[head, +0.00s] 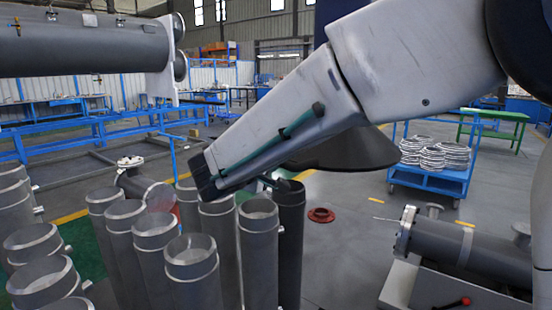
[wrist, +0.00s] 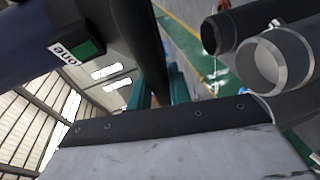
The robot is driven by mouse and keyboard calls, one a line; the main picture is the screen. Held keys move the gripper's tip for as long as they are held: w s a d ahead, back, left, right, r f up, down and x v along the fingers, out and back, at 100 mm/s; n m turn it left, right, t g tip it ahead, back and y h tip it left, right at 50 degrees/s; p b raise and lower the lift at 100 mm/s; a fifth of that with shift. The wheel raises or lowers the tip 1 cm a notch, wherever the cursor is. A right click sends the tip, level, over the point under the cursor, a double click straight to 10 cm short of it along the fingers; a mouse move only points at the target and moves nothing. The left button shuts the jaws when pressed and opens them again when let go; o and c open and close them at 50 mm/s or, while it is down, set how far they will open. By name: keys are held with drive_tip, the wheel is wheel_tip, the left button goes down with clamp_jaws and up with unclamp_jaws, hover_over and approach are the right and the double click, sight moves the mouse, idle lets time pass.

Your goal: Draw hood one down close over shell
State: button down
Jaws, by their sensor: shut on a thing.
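My gripper (wrist: 160,92) shows in the wrist view as teal fingers shut on a dark bar that belongs to the hood. A black block with a green square and a white label reading "one" marks hood one (wrist: 85,35). In the head view the hood (head: 345,150) is a wide dark flared shape, partly hidden behind my pale arm. The flanged shell (head: 465,250) is a grey horizontal tube at lower right, its flange (head: 405,230) facing left. The hood is above and left of it, apart from it. The fingertips are mostly hidden in the head view.
Several upright grey pipes (head: 190,260) stand below my arm at left. A large grey tube (head: 90,45) projects at upper left. A blue trolley (head: 430,180) with stacked rings stands behind the shell. A red ring (head: 321,215) lies on open floor.

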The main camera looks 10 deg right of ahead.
drive_tip(key=c, duration=1.3)
unclamp_jaws()
drive_tip(key=shift+a, duration=0.1)
drive_tip(key=v, duration=0.7)
drive_tip(key=shift+s+a, duration=0.2)
drive_tip(key=shift+s, duration=0.1)
drive_tip(key=shift+r, duration=0.1)
